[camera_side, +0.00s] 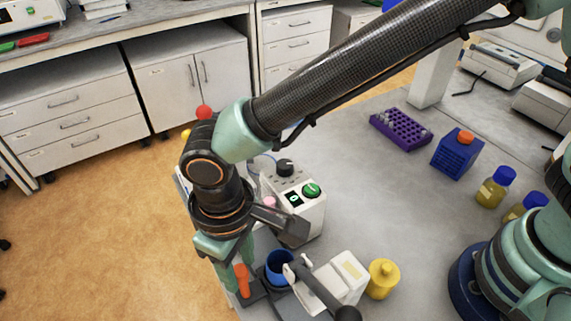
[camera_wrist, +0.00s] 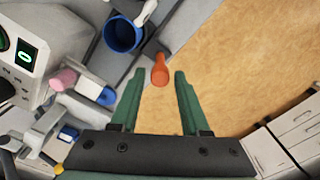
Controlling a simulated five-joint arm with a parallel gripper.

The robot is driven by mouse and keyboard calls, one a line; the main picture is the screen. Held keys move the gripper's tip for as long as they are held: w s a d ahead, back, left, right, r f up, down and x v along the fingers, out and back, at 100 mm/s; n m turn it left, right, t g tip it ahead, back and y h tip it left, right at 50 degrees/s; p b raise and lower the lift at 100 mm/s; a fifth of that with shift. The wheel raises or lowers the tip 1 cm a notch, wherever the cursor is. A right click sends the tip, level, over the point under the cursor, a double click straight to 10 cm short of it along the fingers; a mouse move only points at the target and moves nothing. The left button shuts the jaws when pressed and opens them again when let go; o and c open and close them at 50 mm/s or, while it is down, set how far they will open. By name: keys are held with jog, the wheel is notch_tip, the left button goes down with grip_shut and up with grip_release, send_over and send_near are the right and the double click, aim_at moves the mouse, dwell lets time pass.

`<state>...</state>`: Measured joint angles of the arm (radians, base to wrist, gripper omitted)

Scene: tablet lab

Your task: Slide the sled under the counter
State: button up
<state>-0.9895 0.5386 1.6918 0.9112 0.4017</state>
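An orange handle (camera_side: 242,281) stands at the table's near edge, on a dark grey piece that seems to be the sled (camera_side: 256,293). A blue cup (camera_side: 279,266) stands beside it, apparently on the sled. The white counter (camera_side: 299,205), with a dark knob, a green button and a small display, stands behind the cup. In the wrist view the orange handle (camera_wrist: 160,72) shows between the green fingertips of my gripper (camera_wrist: 160,76), with gaps on both sides. My gripper is open and points down. In the side view its fingers are partly hidden.
A white device with a dark lever (camera_side: 338,280) stands right of the cup, close to a yellow weight-like piece (camera_side: 382,278). A purple rack (camera_side: 400,129), a blue box (camera_side: 456,152) and yellow bottles (camera_side: 495,186) stand farther right. The table middle is clear.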

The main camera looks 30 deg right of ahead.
grip_shut()
jog(key=shift+r, duration=0.1)
dwell(1.1)
